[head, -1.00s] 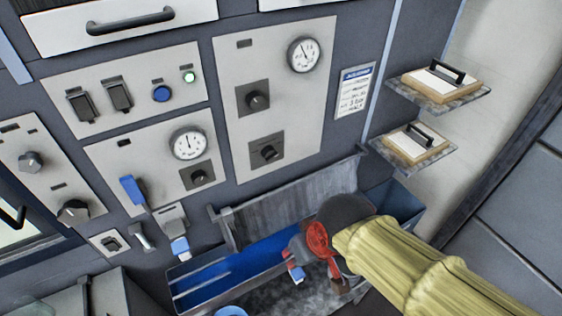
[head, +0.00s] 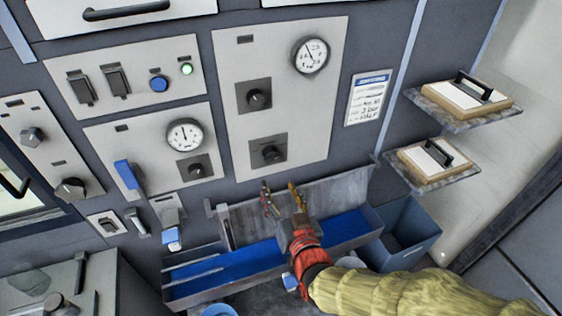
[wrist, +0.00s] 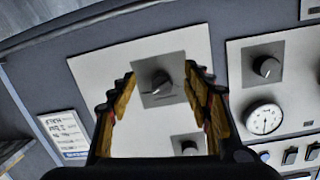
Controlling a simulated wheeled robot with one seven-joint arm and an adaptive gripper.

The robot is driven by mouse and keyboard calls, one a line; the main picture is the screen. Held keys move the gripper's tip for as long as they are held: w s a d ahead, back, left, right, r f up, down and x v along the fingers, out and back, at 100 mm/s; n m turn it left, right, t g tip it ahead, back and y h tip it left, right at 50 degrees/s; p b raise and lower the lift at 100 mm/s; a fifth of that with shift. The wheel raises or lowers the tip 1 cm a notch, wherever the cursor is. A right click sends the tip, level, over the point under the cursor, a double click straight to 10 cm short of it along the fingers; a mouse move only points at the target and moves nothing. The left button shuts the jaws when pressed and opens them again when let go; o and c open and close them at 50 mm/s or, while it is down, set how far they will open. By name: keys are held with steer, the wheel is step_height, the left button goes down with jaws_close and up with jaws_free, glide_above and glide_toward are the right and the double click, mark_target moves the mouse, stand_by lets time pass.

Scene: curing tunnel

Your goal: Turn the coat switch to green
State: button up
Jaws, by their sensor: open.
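A tall pale panel (head: 315,110) carries two rotary knobs on dark square plates, an upper knob (head: 256,98) and a lower knob (head: 271,153). Their labels are too small to read, so I cannot tell which is the coat switch; no green mark is legible by them. My gripper (head: 281,190) is open and empty, below the lower knob in the head view. In the wrist view, which is turned about upside down, the lower knob (wrist: 160,84) appears between my open fingertips (wrist: 160,76). The fingers look apart from it. The upper knob (wrist: 188,147) is partly hidden.
A gauge (head: 310,56) tops the panel. To its left are another gauge (head: 185,135), a blue lever (head: 126,175), a blue button (head: 159,83) and a lit green lamp (head: 186,69). A blue-lined trough (head: 240,262) lies below; two shelves (head: 440,170) (head: 470,112) project at right.

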mark_target(272, 160)
steer(key=shift+t, duration=0.7)
steer(key=w+r, duration=0.1)
steer(key=w, duration=0.1)
steer(key=w+a+r, duration=0.1)
steer(key=w, duration=0.2)
steer(key=w+r+b, duration=0.1)
steer(key=w, duration=0.2)
steer(key=shift+a+r, duration=0.15)
steer(key=shift+r, duration=0.05)
steer(key=c, duration=1.2)
steer(key=shift+o, duration=0.2)
